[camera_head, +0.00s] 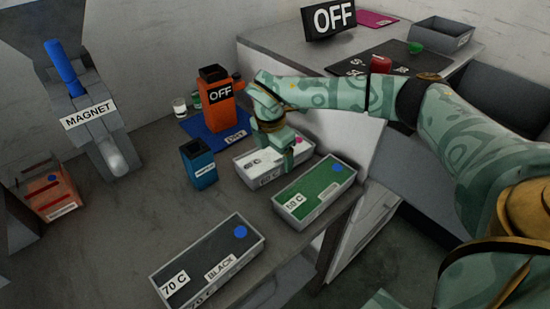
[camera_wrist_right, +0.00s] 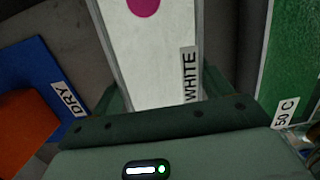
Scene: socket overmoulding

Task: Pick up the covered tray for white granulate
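The tray for white granulate (camera_head: 245,174) stands on the dark table, with a white top, a pink dot and "60 C" labels. In the right wrist view the white tray (camera_wrist_right: 160,60) shows a "WHITE" label and part of the pink dot. My right gripper (camera_head: 288,158) is over this tray, pointing down, and hides part of it. In the wrist view its fingers (camera_wrist_right: 165,95) stand one on each side of the tray's narrow width. Whether they press on its walls cannot be told. My left gripper is in neither view.
A green tray (camera_head: 292,209) stands close on the right, and a black tray (camera_head: 165,290) nearer the front edge. A blue container (camera_head: 199,165) is left of the white tray. An orange box marked OFF (camera_head: 220,112) stands on a blue "DRY" mat (camera_head: 200,133) behind.

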